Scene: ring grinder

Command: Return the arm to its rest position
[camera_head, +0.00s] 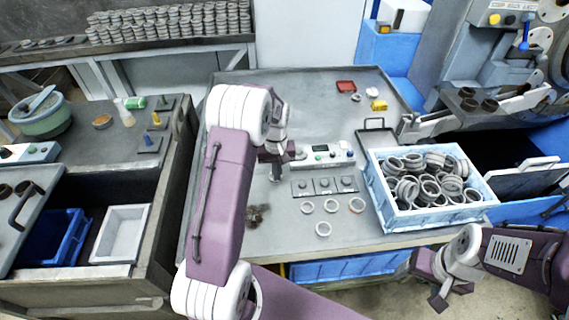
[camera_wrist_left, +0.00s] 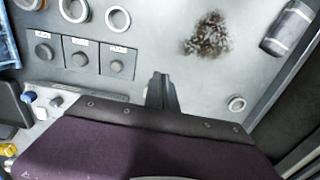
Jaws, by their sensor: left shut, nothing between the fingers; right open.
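My left arm (camera_head: 222,190) reaches in from the bottom and bends over the middle workbench. My left gripper (camera_head: 275,176) is shut and empty, just above the bench, left of the panel with three knobs. In the left wrist view its closed fingers (camera_wrist_left: 161,92) show over the bare grey bench top, with nothing between them. My right gripper (camera_head: 437,283) is at the lower right, in front of the bench and below the ring crate. It is open and empty.
A blue-white crate (camera_head: 430,214) full of metal rings stands at the bench's right. Loose rings (camera_head: 323,229) lie near the front. The three-knob panel (camera_head: 324,186) and a control box (camera_head: 322,155) sit close to the left gripper. A dark smudge (camera_wrist_left: 207,35) marks the bench.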

